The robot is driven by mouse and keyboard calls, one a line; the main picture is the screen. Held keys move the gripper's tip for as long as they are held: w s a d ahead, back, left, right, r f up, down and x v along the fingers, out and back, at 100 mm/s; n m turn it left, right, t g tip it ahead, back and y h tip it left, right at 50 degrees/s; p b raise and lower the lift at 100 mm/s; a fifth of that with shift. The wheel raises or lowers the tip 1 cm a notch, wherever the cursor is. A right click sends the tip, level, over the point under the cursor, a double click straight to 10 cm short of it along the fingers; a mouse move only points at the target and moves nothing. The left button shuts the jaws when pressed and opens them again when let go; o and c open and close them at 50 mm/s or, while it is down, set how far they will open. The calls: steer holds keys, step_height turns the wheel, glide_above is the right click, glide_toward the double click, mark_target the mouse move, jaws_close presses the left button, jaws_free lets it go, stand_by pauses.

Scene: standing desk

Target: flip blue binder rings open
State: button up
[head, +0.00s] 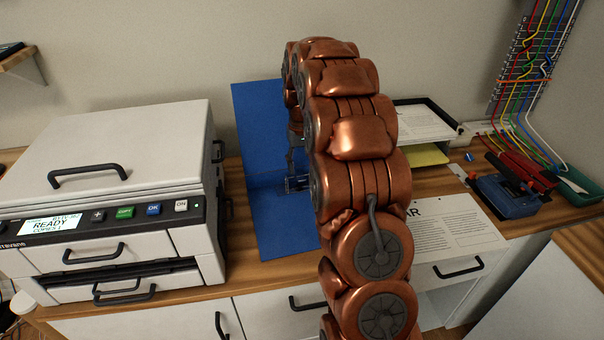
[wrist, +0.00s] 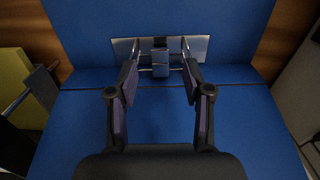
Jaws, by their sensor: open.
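The blue binder (head: 262,135) lies spread on the desk in the head view, one cover against the wall and the other flat; my copper arm hides its right part. In the wrist view the binder (wrist: 200,25) fills most of the picture. Its metal ring plate (wrist: 120,48) runs along the spine, with a curved ring at each side and a blue block (wrist: 160,62) in the middle. Whether the rings are open or closed is unclear. My gripper (wrist: 160,76) is open, its fingertips on either side of the blue block, near the rings. Contact cannot be told.
A white copier (head: 110,190) stands left of the binder. A printed sheet (head: 450,235), a paper tray (head: 425,125) and a blue and red hole punch (head: 508,190) are to the right. Colored cables (head: 535,75) hang on the wall.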

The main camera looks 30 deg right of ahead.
mark_target(302, 179)
steer(key=shift+f, duration=1.9)
steer(key=shift+c, duration=0.2)
jaws_close()
